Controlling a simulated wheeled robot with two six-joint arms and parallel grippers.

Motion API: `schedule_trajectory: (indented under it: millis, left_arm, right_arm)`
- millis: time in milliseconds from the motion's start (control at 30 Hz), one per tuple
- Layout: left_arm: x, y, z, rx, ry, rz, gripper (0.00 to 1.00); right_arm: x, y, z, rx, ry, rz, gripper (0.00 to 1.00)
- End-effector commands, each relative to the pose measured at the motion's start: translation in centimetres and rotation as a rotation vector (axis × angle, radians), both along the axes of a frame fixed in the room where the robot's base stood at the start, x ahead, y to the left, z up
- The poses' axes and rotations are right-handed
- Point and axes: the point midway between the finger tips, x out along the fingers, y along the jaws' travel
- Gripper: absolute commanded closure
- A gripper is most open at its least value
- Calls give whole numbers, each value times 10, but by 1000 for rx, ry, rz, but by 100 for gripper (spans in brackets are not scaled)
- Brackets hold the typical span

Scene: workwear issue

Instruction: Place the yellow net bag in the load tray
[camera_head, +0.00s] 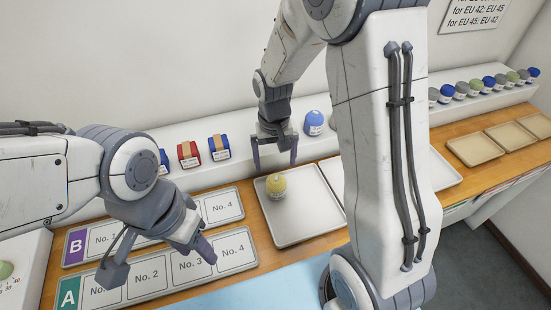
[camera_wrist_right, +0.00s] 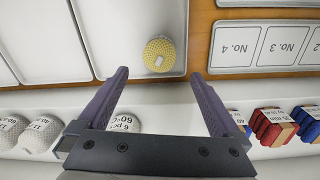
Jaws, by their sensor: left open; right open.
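The yellow net bag (camera_head: 277,187) sits upright in the upper left part of a pale load tray (camera_head: 305,226) on the wooden bench. In the right wrist view the yellow net bag (camera_wrist_right: 160,54) lies ahead of and between the fingertips, with a pale tag on it. My right gripper (camera_head: 275,167) is open and empty, just above and behind the bag, apart from it. Its two fingers also show in the right wrist view (camera_wrist_right: 160,85). My left gripper (camera_head: 160,270) is open and empty over the numbered boards at the left.
Board B (camera_head: 75,246) and board A (camera_head: 68,294) lie left of the tray. Red (camera_head: 189,154) and blue (camera_head: 219,147) packs and a blue bag (camera_head: 314,123) stand on the white ledge behind. Small trays (camera_head: 474,150) and a row of rolled items are at the right.

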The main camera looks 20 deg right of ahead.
Motion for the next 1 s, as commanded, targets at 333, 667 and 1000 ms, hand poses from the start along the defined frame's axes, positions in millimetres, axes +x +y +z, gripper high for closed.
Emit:
schedule_trajectory:
  millis: [333, 667, 1000]
  left_arm:
    - [0, 0, -1, 0, 0, 0, 50]
    - [0, 0, -1, 0, 0, 0, 50]
    - [0, 0, -1, 0, 0, 0, 50]
  right_arm:
    - [-73, 77, 61, 35, -26, 309, 0]
    - [-206, 118, 94, 98, -31, 759, 0]
    - [-217, 117, 94, 104, -29, 799, 0]
